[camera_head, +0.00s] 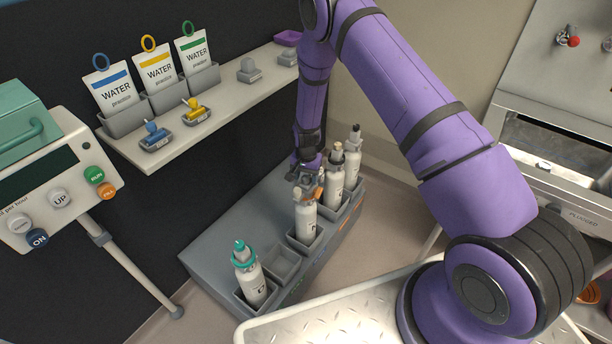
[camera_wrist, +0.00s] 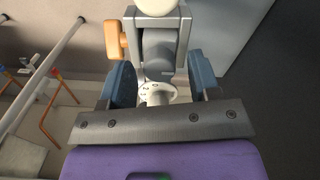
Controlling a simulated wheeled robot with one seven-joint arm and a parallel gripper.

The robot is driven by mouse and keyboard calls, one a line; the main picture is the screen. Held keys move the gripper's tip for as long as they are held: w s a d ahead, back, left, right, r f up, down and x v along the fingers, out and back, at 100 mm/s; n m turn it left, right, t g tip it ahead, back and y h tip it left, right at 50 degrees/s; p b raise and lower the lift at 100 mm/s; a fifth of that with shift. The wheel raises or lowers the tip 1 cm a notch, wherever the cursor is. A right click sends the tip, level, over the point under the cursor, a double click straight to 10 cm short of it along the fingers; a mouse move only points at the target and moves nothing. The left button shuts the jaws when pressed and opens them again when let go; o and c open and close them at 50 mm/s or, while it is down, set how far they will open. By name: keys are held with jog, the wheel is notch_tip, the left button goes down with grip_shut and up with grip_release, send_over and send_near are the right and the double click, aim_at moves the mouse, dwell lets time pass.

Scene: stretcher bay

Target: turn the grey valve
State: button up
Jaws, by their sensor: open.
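A white cylinder (camera_head: 305,222) stands upright in the grey rack, and its top is largely hidden by my gripper. In the wrist view a grey valve body (camera_wrist: 160,55) with an orange knob (camera_wrist: 114,40) on its left lies between my fingers. A white disc (camera_wrist: 158,92) with dark marks shows below it. My gripper (camera_head: 306,178) is at the top of this cylinder. In the wrist view my gripper (camera_wrist: 161,82) is open, one blue-grey pad on each side of the grey body. I cannot tell whether the pads touch it.
A teal-collared cylinder (camera_head: 249,275) stands in front, past an empty slot (camera_head: 284,262). Two more cylinders (camera_head: 334,182) stand close behind. The shelf (camera_head: 160,160) with water pouches and small coloured parts is at upper left. A control panel (camera_head: 55,190) stands left, a metal tray (camera_head: 320,315) in front.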

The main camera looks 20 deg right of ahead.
jog(key=c, duration=0.9)
jog(key=shift+n, duration=0.3)
jog(key=n, duration=0.4)
jog(key=shift+n, duration=0.4)
jog(key=n, duration=0.4)
jog(key=shift+a, duration=0.15)
jog(key=n, duration=0.7)
jog(key=shift+a+n, duration=0.1)
jog(key=shift+n, duration=0.2)
jog(key=n, duration=0.6)
jog(key=shift+s+n, duration=0.1)
jog(key=shift+n, duration=0.3)
